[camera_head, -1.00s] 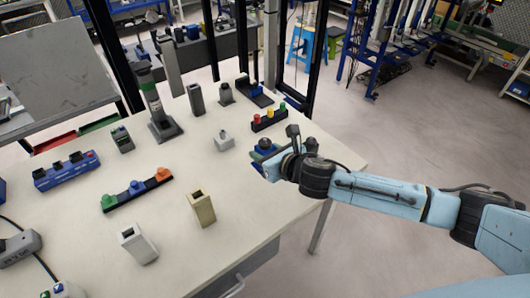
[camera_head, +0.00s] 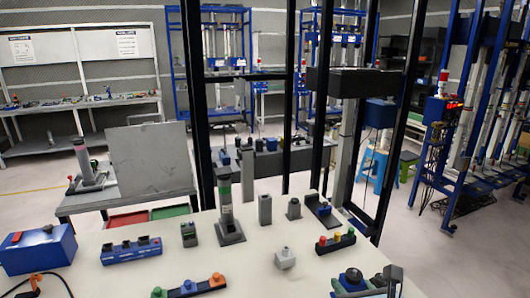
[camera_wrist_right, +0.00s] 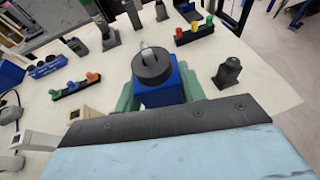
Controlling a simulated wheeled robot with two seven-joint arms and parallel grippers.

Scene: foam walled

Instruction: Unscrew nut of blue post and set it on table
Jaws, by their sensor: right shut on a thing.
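The blue post (camera_wrist_right: 160,95) is a square blue block with a dark round nut (camera_wrist_right: 152,70) around a pale grey stud at its top. In the right wrist view, the green fingers of my right gripper (camera_wrist_right: 160,92) are shut on the sides of the blue block, below the nut. The head view shows the post (camera_head: 340,288) and nut (camera_head: 352,275) near the bottom edge, beside my right gripper (camera_head: 366,290), which is partly cut off by the frame. I cannot tell whether the post's base touches the table (camera_head: 262,260). My left gripper is not in view.
A dark post with a knob (camera_wrist_right: 228,72) stands right of the blue post. A strip with red, yellow and green buttons (camera_head: 335,243) and a small grey block (camera_head: 285,258) stand behind. A three-colour button strip (camera_head: 188,288) lies left. Some bare table lies between them.

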